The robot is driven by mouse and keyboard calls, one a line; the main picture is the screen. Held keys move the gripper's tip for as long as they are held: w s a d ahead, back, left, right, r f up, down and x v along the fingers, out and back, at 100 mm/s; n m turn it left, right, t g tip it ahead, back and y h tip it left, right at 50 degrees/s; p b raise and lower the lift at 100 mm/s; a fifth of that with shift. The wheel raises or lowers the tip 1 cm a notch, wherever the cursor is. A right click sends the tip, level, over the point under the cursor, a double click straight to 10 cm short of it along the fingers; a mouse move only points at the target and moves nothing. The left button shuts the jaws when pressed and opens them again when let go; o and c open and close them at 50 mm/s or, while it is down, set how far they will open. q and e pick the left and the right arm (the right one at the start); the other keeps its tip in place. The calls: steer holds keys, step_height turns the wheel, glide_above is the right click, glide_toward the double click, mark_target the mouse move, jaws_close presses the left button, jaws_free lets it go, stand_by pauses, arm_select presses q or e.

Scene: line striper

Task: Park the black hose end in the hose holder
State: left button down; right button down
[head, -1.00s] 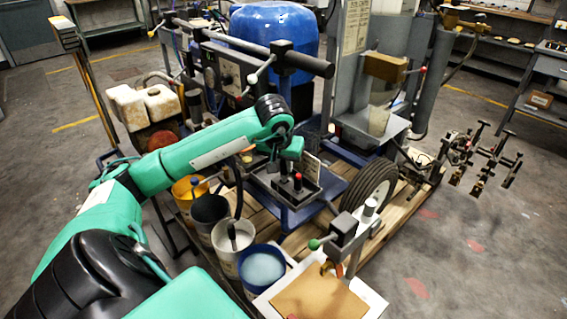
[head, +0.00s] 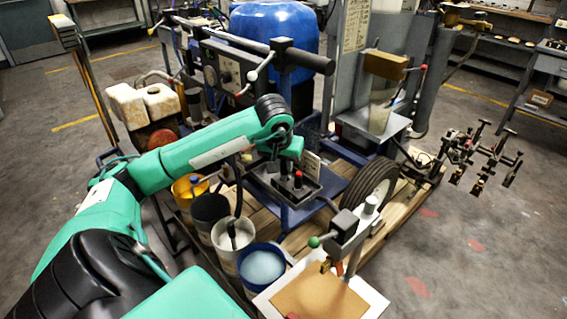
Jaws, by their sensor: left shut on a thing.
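My left arm reaches in from the left over the buckets. Its gripper (head: 273,163) points down in front of the machine, small and partly hidden by the wrist. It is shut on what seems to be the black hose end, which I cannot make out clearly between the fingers. A black hose (head: 238,197) runs up from the white bucket (head: 223,246) and passes behind my forearm. Below and right of the gripper is a dark block with a red-topped post (head: 298,180). I cannot tell which part is the hose holder. My right gripper is not in view.
Yellow (head: 183,192), black (head: 208,217) and blue (head: 262,267) buckets stand around the white one. A black tyre (head: 372,190) and the machine's handlebar (head: 305,62) are close on the right and behind. A brown board (head: 318,297) lies in front.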

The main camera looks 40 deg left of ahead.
arm_select(q)
steer(key=shift+f+b, duration=0.4)
steer(key=shift+f, duration=0.2)
steer(key=c, duration=0.9)
jaws_free()
steer(key=shift+p+v, duration=1.9)
steer(key=shift+v, duration=1.65)
steer(key=shift+f, duration=0.1)
